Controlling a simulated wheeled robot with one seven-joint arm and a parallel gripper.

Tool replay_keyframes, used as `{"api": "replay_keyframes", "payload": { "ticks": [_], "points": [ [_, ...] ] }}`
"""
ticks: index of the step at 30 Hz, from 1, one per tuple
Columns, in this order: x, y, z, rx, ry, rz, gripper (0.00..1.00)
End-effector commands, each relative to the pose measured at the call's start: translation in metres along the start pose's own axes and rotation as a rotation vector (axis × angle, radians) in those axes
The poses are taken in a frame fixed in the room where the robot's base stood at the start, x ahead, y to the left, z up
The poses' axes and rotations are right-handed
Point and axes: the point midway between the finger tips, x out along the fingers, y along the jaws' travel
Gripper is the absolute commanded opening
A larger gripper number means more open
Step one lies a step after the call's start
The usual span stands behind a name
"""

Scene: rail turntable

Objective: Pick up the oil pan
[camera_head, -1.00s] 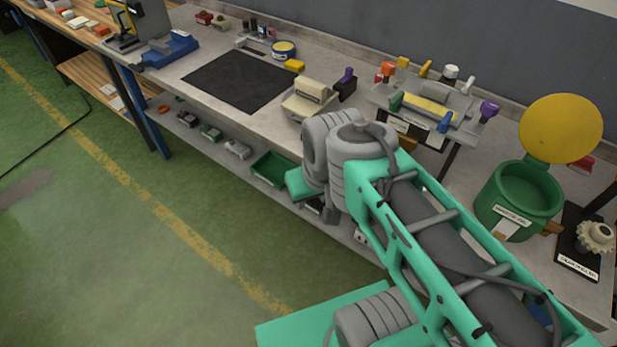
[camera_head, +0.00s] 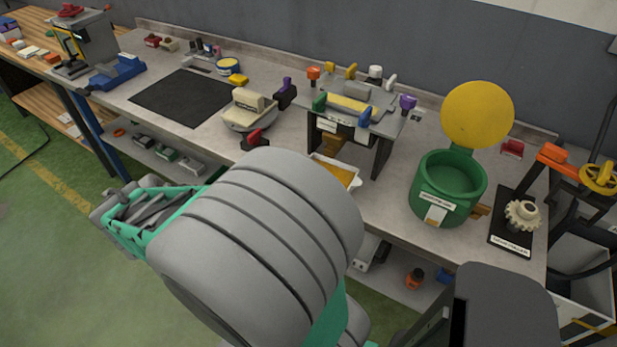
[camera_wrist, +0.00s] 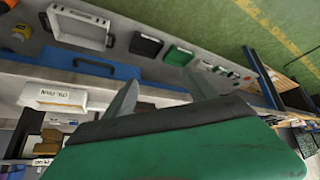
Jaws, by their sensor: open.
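The oil pan (camera_head: 352,182) is a white tray with amber content. In the head view it sits at the bench's front edge under the raised clamp fixture, and my arm hides part of it. In the wrist view the oil pan (camera_wrist: 42,97) is at the left, its label upside down. My gripper (camera_wrist: 160,93) shows two grey fingers spread apart with nothing between them, right of the pan and apart from it.
The clamp fixture (camera_head: 350,107) stands over the pan on dark legs. A green pot (camera_head: 447,190) with a raised yellow lid stands to its right. A beige device (camera_head: 248,112) is to its left. The lower shelf holds a white crate (camera_wrist: 80,30) and a green tray (camera_wrist: 178,56).

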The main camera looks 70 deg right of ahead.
Motion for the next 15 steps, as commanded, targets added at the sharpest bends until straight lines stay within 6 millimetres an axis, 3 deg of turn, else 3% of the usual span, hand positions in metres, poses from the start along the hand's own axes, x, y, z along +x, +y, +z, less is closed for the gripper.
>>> {"api": "replay_keyframes", "payload": {
  "ticks": [1, 2, 3, 6, 12, 15],
  "points": [
    [0.037, 0.043, -0.014, 0.145, 0.09, 0.137, 0.69],
    [0.049, 0.069, -0.026, 0.226, 0.162, 0.207, 0.72],
    [0.06, 0.1, -0.04, 0.309, 0.259, 0.284, 0.75],
    [0.067, 0.149, -0.062, 0.416, 0.446, 0.393, 0.83],
    [0.082, 0.181, -0.083, 0.451, 0.528, 0.43, 0.99],
    [0.099, 0.192, -0.091, 0.451, 0.525, 0.429, 1.0]
  ]
}}
